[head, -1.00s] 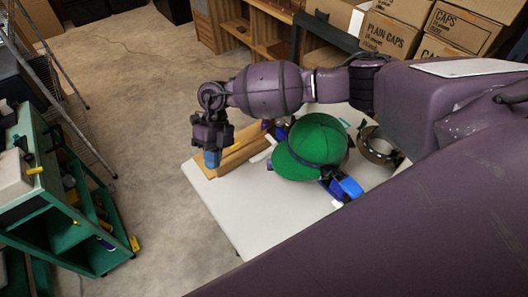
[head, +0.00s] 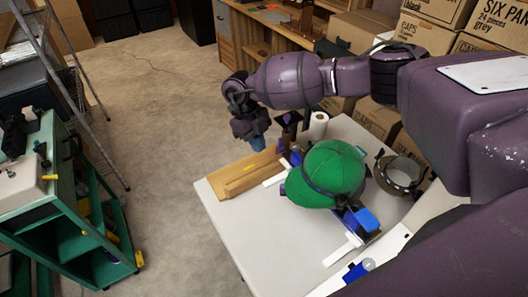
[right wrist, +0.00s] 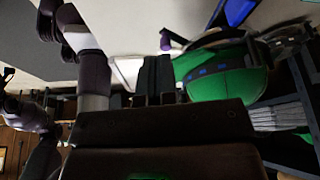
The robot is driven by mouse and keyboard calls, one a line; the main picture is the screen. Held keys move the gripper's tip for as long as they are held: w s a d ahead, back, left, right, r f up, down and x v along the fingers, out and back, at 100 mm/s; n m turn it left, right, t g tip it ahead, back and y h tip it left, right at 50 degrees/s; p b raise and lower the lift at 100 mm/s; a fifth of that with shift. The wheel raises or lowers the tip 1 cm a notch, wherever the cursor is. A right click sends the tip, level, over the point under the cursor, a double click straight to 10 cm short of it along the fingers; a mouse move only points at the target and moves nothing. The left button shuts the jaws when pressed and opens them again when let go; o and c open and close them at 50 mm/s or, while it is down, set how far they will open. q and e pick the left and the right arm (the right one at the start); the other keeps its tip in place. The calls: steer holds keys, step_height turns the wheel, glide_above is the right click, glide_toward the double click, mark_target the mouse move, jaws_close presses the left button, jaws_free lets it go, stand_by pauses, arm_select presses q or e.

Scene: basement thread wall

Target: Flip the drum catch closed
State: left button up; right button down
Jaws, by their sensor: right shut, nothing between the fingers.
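The green cap (head: 333,168) sits on the white table (head: 250,235), over a device with dark and blue parts (head: 367,219). The cap also shows in the right wrist view (right wrist: 220,72), with a dark band around it. A dark upright piece with a purple part (head: 288,123) stands just behind the cap; I cannot tell whether it is the drum catch. My right gripper (head: 258,143) is shut and empty, with blue tips pointing down, left of that piece and above the far end of the wooden boards. My left gripper is not in view.
Wooden boards (head: 244,174) lie along the table's left edge. A green cart (head: 80,215) stands at left. Cardboard boxes (head: 378,118) stand behind the table.

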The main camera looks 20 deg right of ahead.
steer(key=s+d+f+p, duration=0.1)
steer(key=s+d+f, duration=0.1)
steer(key=s+f, duration=0.4)
steer(key=shift+x, duration=1.05)
steer(key=shift+d, duration=0.1)
steer(key=shift+s+n+p, duration=0.25)
steer(key=shift+n+p, duration=0.1)
steer(key=shift+n, duration=0.05)
